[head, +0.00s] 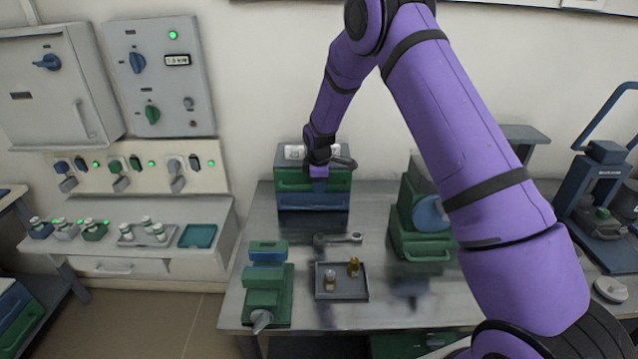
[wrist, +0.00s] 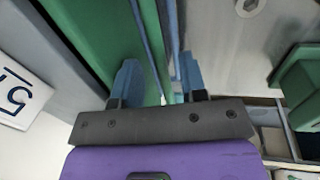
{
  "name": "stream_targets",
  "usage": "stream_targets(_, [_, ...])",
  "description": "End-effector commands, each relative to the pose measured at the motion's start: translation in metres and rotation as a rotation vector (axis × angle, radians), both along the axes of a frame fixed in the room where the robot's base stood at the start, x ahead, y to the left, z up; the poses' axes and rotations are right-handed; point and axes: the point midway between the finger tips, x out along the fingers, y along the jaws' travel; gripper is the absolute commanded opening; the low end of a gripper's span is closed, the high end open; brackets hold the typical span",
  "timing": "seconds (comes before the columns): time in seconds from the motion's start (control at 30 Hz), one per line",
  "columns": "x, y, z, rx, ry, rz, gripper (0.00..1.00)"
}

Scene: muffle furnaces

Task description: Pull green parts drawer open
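My gripper (head: 319,178) is at the front of this cabinet, at the green drawer's height. In the wrist view the two blue fingertips (wrist: 160,80) are apart. A green strip of the drawer (wrist: 152,40) runs between them, likely its handle. I cannot tell whether either finger touches it. My gripper hides part of the drawer front in the head view.
A wrench (head: 338,238), a tray (head: 341,295) with two small bottles, and a green vise (head: 266,297) lie nearer the front. A green machine (head: 420,215) stands to the right.

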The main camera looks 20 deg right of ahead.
Motion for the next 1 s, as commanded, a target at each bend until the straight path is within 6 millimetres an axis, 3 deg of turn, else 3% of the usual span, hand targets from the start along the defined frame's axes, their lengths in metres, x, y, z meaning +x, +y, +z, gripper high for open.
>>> stream_targets(0.37, [0.001, 0.0, -0.005, 0.0, 0.0, 0.0, 0.39])
stream_targets(0.53, [0.001, 0.0, -0.005, 0.0, 0.0, 0.0, 0.0])
stream_targets(0.77, [-0.001, 0.0, -0.005, 0.0, 0.0, 0.0, 0.0])
stream_targets(0.87, [-0.012, 0.004, -0.004, 0.0, 0.001, 0.001, 0.0])
stream_targets(1.0, [-0.041, 0.014, -0.004, 0.001, 0.003, 0.002, 0.0])
